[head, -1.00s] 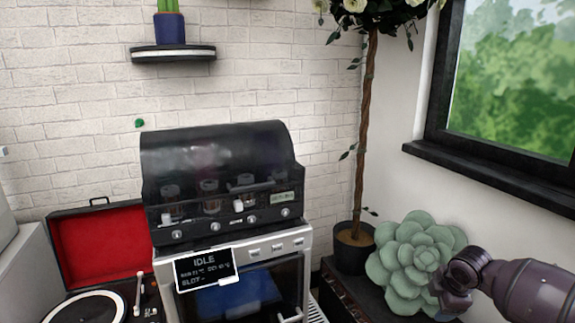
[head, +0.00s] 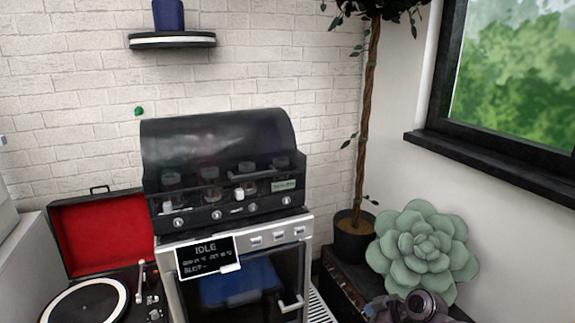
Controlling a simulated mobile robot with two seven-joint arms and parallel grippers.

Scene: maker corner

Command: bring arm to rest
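Part of my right arm (head: 412,306) shows at the bottom right edge of the head view, in front of the lower part of a large green succulent (head: 423,247). The fingers of my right gripper cannot be made out. My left arm and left gripper are not in view.
A black-hooded machine (head: 220,165) sits on a silver oven-like unit (head: 300,232) with an "IDLE" display (head: 206,257). An open red-lined record player (head: 95,235) stands left. A potted tree (head: 353,238) stands right, by the window (head: 515,75). A shelf (head: 172,40) hangs above.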

